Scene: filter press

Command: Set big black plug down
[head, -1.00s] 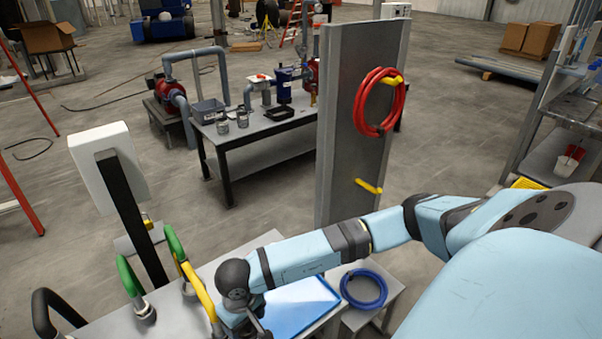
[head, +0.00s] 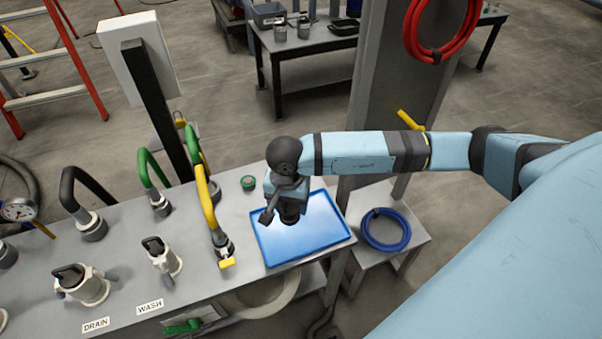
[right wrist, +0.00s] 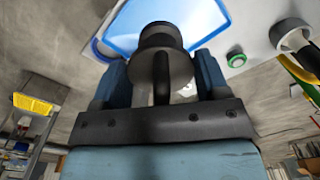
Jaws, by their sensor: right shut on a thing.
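My right gripper (head: 289,201) is over the left part of the blue-rimmed tray (head: 338,239). It is shut on the big black plug (head: 291,217), whose dark round end shows below the fingers. In the right wrist view the plug (right wrist: 160,40) sits between the two blue fingers of the gripper (right wrist: 160,78), with its handle toward the palm. The tray (right wrist: 215,18) lies beyond it. I cannot tell whether the plug touches the tray. My left gripper is not in view.
A green-topped cap (head: 249,183) lies left of the tray. A blue hose coil (head: 386,229) lies on a low stand to the right. A grey post (head: 385,90) rises behind. The tray's right part is clear.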

